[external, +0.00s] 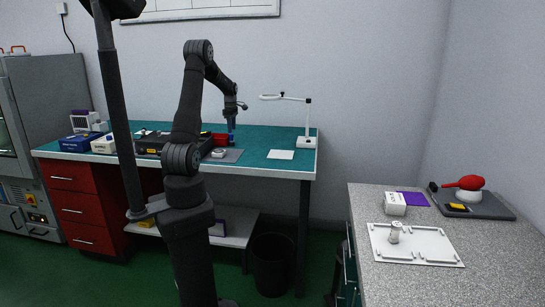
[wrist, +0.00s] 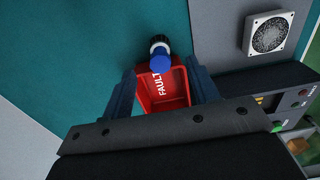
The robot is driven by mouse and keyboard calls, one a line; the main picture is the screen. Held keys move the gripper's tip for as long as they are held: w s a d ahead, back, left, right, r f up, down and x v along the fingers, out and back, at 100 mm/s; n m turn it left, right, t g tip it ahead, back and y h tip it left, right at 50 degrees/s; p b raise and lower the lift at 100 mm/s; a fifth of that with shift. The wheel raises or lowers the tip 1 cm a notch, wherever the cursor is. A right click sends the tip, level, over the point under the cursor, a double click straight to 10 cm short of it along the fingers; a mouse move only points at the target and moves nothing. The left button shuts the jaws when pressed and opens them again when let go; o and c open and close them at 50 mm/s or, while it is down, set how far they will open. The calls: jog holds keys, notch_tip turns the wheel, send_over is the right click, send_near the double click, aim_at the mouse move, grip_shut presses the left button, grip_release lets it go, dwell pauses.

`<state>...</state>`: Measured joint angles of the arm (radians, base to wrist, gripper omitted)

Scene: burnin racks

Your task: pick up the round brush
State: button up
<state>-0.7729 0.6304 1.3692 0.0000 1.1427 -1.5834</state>
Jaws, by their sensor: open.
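In the wrist view a short blue round piece with a pale band and dark end (wrist: 160,52) looks like the round brush. It appears at the far edge of a red bin marked FAULT (wrist: 165,92); whether it stands inside or beside it I cannot tell. My gripper (wrist: 161,68) is open, its two blue fingers on either side of the bin and the brush in line with the gap. Nothing is held. In the external view my gripper (external: 231,128) points down over the teal bench near the red bin (external: 220,140); the brush is not distinguishable there.
A square fan (wrist: 268,35) lies on the grey mat, near a dark instrument with buttons (wrist: 285,100). The teal bench surface (wrist: 120,35) is clear left of the bin. A white lamp (external: 306,140) stands at the bench's right end. A separate grey counter (external: 490,245) holds other items.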

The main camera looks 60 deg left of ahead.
aim_at(231, 137)
jog(key=shift+s+a+f, duration=0.1)
jog(key=shift+a+f, duration=0.05)
jog(key=shift+f, duration=1.6)
jog(key=shift+s+a+f, duration=0.1)
jog(key=shift+a+f, duration=0.05)
jog(key=shift+f, duration=1.6)
jog(key=c, duration=1.1)
